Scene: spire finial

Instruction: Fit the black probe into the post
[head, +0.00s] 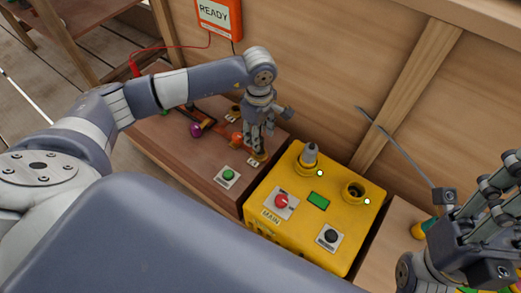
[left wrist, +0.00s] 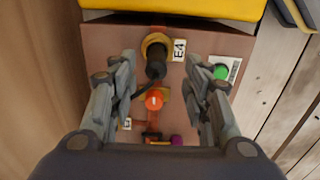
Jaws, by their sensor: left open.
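The black probe (left wrist: 156,62) is a dark, short cylinder standing in or just over a brass-coloured round post (left wrist: 158,42) beside a label reading E4. I cannot tell how deep it sits. My left gripper (left wrist: 157,88) is open, with one finger on each side of the picture and a gap to the probe. In the head view, my left gripper (head: 258,140) points down over the brown wooden box, and its fingers largely hide the probe. My right gripper (head: 490,205) is at the right edge, and its fingers are partly cut off.
On the brown box are a green button (head: 228,174), an orange knob (left wrist: 154,100) and a purple knob (head: 196,130). A yellow box (head: 292,245) with a red button (head: 281,201) stands to the right. An orange READY display (head: 215,14) hangs on the wooden wall behind.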

